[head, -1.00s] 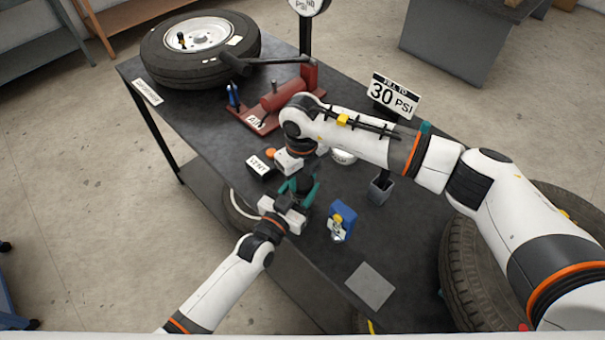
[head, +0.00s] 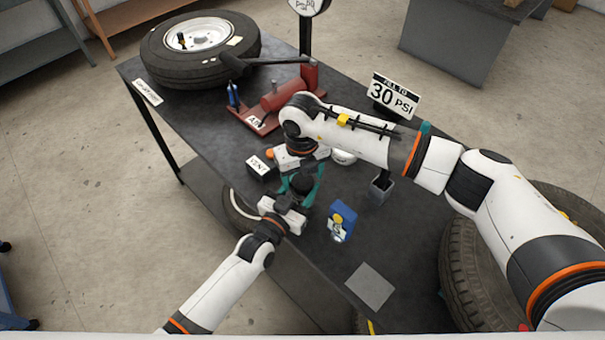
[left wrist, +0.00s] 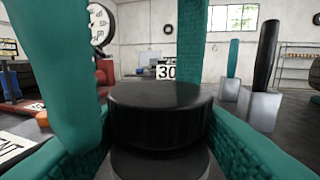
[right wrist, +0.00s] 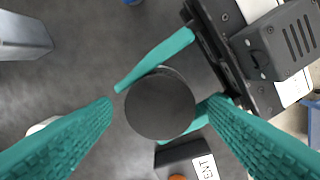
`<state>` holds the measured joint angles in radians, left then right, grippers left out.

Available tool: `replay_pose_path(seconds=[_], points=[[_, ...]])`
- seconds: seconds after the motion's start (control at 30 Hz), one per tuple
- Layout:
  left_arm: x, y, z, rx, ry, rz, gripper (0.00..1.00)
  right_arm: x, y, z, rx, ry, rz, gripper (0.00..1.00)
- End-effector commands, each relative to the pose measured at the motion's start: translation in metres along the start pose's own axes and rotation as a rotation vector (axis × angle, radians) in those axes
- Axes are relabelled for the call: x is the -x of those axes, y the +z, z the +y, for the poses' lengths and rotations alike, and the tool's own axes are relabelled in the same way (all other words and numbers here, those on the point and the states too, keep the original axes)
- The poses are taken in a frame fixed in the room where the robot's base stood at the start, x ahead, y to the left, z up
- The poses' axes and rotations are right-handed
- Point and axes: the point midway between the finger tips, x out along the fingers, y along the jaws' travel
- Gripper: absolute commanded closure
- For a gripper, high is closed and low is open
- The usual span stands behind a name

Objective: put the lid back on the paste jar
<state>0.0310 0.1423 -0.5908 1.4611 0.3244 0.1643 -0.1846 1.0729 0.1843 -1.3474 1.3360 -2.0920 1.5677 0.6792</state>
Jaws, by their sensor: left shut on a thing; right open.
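The paste jar is a dark round jar with a wide black ribbed lid (left wrist: 160,105) on top; its grey body (left wrist: 160,165) shows under the lid in the left wrist view. My left gripper (head: 297,193) is shut on the jar from the side, low at the table's near edge. The lid sits level on the jar; I cannot tell whether it is fully seated. In the head view the jar is partly hidden by the grippers.
A blue item (head: 341,222) and a grey holder (head: 381,188) stand to the right. A white round thing (head: 343,157) is behind. A grey square (head: 370,287) lies flat on the table.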

Motion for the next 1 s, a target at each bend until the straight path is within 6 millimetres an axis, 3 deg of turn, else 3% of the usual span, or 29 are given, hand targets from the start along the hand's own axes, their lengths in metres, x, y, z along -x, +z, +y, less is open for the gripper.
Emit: replay_pose_path(seconds=[0.33,0.67,1.0], points=[[0.0,0.001,0.0,0.0,0.0,-0.002,1.0,0.041,-0.001,0.0,0.001,0.0,0.003,0.32],[0.0,0.001,0.0,0.0,0.0,-0.002,1.0,0.044,0.0,0.0,0.007,0.0,0.0,0.35],[0.0,0.001,0.0,0.0,0.0,-0.002,1.0,0.069,0.0,-0.001,0.318,-0.002,0.001,0.35]])
